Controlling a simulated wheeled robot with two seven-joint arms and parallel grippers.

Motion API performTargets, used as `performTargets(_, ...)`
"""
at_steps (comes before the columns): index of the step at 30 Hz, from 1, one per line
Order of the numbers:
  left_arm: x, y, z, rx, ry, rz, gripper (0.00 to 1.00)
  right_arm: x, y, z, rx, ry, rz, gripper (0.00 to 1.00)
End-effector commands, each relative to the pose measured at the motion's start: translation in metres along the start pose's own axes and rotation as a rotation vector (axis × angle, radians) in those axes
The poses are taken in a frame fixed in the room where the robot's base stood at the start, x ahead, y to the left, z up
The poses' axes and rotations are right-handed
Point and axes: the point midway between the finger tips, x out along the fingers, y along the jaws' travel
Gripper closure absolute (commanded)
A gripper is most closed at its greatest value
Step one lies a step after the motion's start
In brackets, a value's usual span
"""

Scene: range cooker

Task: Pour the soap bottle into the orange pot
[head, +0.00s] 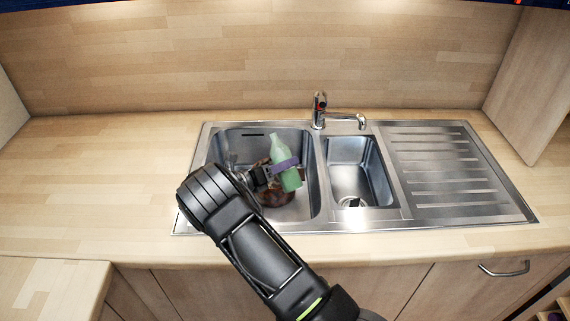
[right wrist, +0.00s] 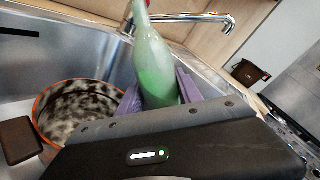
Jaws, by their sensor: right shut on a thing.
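My right gripper (head: 270,172) is shut on the green soap bottle (head: 286,172) and holds it over the large left sink basin. The bottle leans slightly, with its neck up, and also shows between the purple fingers in the right wrist view (right wrist: 154,66). The orange pot (head: 279,196) sits in the large basin below the bottle, mostly hidden behind my gripper and arm in the head view. In the right wrist view its orange rim and stained inside (right wrist: 75,108) show to the left of the bottle. My left gripper is not in view.
The large basin (head: 308,207) lies beside a small basin (head: 347,185) and a ribbed drainboard (head: 440,165). A tap (head: 320,109) stands behind them. A brown block (right wrist: 19,139) lies beside the pot. The worktop at left (head: 100,165) is clear.

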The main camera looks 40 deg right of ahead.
Motion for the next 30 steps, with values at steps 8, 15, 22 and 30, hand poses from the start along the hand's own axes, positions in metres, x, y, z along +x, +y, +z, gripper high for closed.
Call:
performTargets(8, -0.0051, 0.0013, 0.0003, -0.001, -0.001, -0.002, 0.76, 0.0001, -0.0022, -0.0040, -0.065, 0.007, -0.001, 1.00)
performTargets(15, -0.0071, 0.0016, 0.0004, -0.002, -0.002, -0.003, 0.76, 0.0001, -0.0025, -0.0080, -0.114, 0.012, -0.001, 1.00)
performTargets(22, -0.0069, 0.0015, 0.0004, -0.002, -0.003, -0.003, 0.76, 0.0000, -0.0022, -0.0086, -0.118, 0.013, -0.001, 1.00)
performTargets(30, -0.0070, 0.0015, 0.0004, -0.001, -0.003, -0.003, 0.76, -0.0001, -0.0022, -0.0084, -0.117, 0.012, -0.001, 1.00)
